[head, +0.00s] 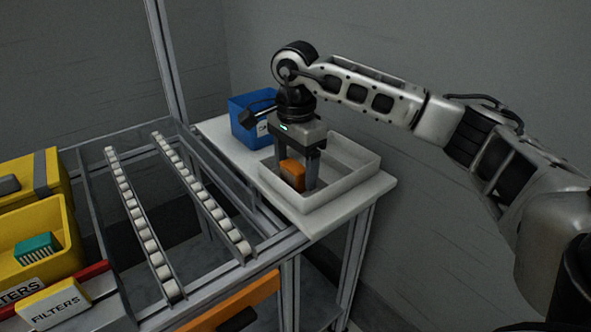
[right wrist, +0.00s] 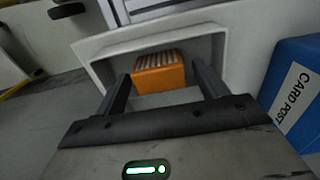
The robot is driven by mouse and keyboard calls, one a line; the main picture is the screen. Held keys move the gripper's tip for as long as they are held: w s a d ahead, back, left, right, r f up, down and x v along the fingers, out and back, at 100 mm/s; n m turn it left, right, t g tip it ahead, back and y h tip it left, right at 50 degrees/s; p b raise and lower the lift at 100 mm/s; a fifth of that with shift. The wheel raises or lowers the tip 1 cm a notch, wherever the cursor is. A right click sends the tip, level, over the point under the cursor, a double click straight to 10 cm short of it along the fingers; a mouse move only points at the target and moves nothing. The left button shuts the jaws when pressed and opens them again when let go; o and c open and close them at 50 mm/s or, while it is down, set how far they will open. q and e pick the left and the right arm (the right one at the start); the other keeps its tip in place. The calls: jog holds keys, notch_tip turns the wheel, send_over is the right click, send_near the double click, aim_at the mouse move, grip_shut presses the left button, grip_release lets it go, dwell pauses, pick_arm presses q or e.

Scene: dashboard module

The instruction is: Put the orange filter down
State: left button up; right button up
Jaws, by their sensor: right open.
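The orange filter (head: 291,175) sits inside the white tray (head: 340,184) on the side table. In the right wrist view the orange filter (right wrist: 160,78) shows its pleated face and lies by the tray's (right wrist: 96,50) wall. My right gripper (head: 298,184) points down into the tray, with one finger on each side of the filter. In the right wrist view my right gripper (right wrist: 163,80) is open, and gaps show between its fingers and the filter. The head view does not show the filter's underside. My left gripper is not in view.
A blue bin (head: 240,125) stands on the table behind the tray; it also shows in the right wrist view (right wrist: 299,65). Two roller rails (head: 205,197) run to the left. Yellow bins (head: 58,225), one holding a green filter (head: 37,248), stand at far left.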

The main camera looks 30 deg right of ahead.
aim_at(296, 165)
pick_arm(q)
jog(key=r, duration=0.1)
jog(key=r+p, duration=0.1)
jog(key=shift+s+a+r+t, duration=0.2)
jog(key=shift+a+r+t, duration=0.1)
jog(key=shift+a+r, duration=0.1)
pick_arm(e)
notch_tip(296, 165, up, 11)
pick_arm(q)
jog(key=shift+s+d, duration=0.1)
pick_arm(e)
jog(key=shift+f, duration=0.15)
